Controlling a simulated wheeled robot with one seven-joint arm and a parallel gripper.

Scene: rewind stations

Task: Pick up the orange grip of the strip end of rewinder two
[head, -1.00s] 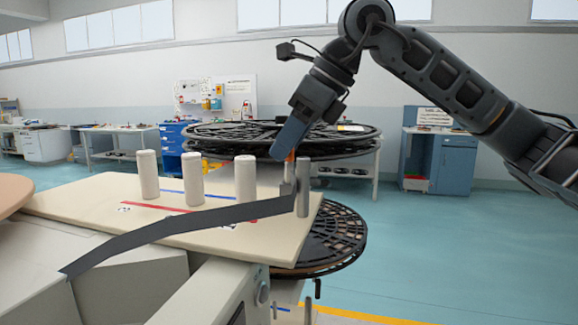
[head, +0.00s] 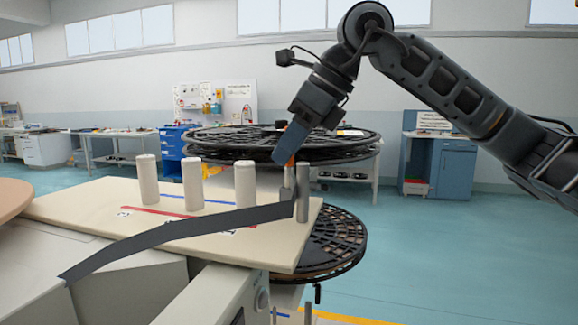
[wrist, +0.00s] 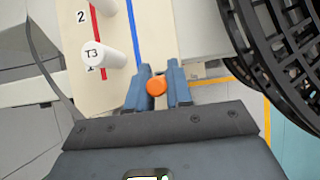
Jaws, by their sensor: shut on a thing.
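The orange grip (head: 291,160) stands upright at the right end of the dark grey strip (head: 190,222), beside a grey post (head: 302,190) at the tabletop's right edge. My gripper (head: 283,153) comes down on it from above. In the wrist view the round orange end of the grip (wrist: 157,86) sits between the two blue fingers of my gripper (wrist: 158,78), which are shut on it. The fingers hide part of the grip in the head view. The strip runs from there down to the lower left.
Three white posts (head: 193,183) stand on the cream tabletop (head: 100,200), left of my gripper. Large black reels (head: 225,138) lie behind it, and another black reel (head: 345,240) sits low at the right. The right-hand floor is open.

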